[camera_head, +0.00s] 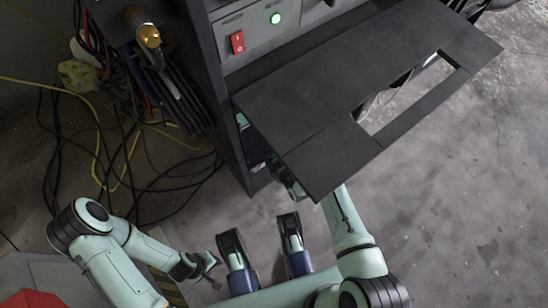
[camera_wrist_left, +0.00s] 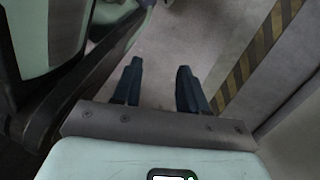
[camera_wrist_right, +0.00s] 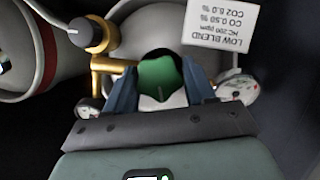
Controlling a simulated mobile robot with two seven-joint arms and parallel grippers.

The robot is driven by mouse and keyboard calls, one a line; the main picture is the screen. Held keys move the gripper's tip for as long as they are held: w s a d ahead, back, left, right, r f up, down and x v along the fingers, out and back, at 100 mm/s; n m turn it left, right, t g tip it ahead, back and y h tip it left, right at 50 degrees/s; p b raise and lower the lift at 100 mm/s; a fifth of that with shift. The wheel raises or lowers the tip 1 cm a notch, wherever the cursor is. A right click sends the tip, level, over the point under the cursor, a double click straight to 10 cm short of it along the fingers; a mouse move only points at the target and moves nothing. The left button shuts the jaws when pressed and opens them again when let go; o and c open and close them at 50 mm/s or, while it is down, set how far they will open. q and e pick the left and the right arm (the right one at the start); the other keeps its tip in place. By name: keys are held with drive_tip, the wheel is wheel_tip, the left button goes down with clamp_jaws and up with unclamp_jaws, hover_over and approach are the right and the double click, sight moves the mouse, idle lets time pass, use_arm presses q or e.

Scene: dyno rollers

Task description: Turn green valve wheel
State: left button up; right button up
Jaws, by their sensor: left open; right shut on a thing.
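The green valve wheel (camera_wrist_right: 160,78) sits on top of a gas cylinder (camera_wrist_right: 160,30) with a brass fitting, seen in the right wrist view. My right gripper (camera_wrist_right: 158,88) has its two blue fingers on either side of the wheel, shut on it. In the head view my right arm reaches up under the black shelf, which hides the gripper and the wheel. My left gripper (camera_head: 211,268) hangs low over the floor at the lower left. In the left wrist view it is open and empty (camera_wrist_left: 159,88), with a clear gap between its fingers.
A second cylinder (camera_wrist_right: 30,50) stands left, with a grey knob (camera_wrist_right: 88,32) between. Pressure gauges (camera_wrist_right: 236,88) and a white label (camera_wrist_right: 220,24) are close to my right fingers. The black shelf (camera_head: 340,100) juts from the cabinet. Cables (camera_head: 110,150) lie on the floor at left.

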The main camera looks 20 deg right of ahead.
drive_tip(key=shift+a+n+h, duration=0.1)
drive_tip(key=shift+n+h, duration=0.4)
drive_tip(key=shift+n, duration=0.2)
drive_tip(key=shift+f+n+t+h, duration=0.1)
drive_tip(key=shift+n+t+h, duration=0.45)
drive_tip(key=shift+n, duration=0.45)
drive_tip(key=shift+f+n+t+h, duration=0.1)
drive_tip(key=shift+n+t+h, duration=0.25)
drive_tip(key=shift+n, duration=0.55)
use_arm(q)
drive_tip(key=shift+s+a+f+g+b, duration=0.1)
drive_tip(key=shift+s+f+g+b, duration=0.25)
drive_tip(key=shift+s, duration=0.3)
drive_tip(key=shift+s+a+f+g+b, duration=0.15)
drive_tip(key=shift+s+f+b, duration=0.2)
drive_tip(key=shift+s, duration=0.3)
use_arm(e)
drive_tip(key=shift+n+t+h, duration=0.3)
drive_tip(key=shift+n+t, duration=0.4)
drive_tip(key=shift+n, duration=0.7)
use_arm(q)
drive_tip(key=shift+d+r, duration=0.1)
use_arm(e)
drive_tip(key=o, duration=1)
drive_tip(key=shift+c, duration=0.2)
use_arm(q)
drive_tip(key=shift+s, duration=0.2)
use_arm(e)
drive_tip(key=shift+s, duration=0.1)
